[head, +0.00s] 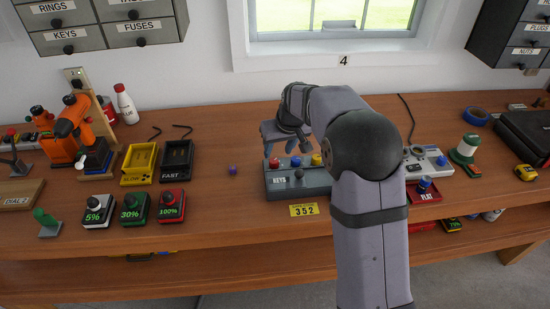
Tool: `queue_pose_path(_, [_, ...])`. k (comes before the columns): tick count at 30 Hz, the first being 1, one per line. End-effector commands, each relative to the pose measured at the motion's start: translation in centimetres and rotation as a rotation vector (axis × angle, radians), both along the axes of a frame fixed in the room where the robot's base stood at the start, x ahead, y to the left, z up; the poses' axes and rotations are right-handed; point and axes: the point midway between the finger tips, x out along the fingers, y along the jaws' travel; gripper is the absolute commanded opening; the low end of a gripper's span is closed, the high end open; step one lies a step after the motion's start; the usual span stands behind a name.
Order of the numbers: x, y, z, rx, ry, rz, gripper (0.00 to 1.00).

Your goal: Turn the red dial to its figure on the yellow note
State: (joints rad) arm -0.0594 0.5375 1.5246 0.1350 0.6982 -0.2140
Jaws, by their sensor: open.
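A grey box (298,190) marked KEYS stands near the middle of the bench. Along its back it carries a blue knob (295,161), a red dial (274,163) at the left and a yellow knob (316,160); a dark knob sits in front of them. The pointer setting of the red dial is too small to read. My gripper (278,148) is open and empty, pointing down above the box's left back part, near the red dial. I cannot tell whether it touches anything.
My arm hides the box's right side. A red tray (424,195) marked FLAT with a blue knob lies to the right. Blocks marked 5% (97,216), 30% (134,214) and 100% (170,211) stand at the left.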

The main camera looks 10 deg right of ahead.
Motion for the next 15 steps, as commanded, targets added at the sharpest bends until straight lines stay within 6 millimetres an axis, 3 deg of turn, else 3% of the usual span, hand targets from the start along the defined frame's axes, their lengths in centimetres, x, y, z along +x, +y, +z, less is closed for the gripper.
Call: queue_pose_path(15, [2.0, 0.6, -4.9, -0.001, 0.003, 0.001, 0.43])
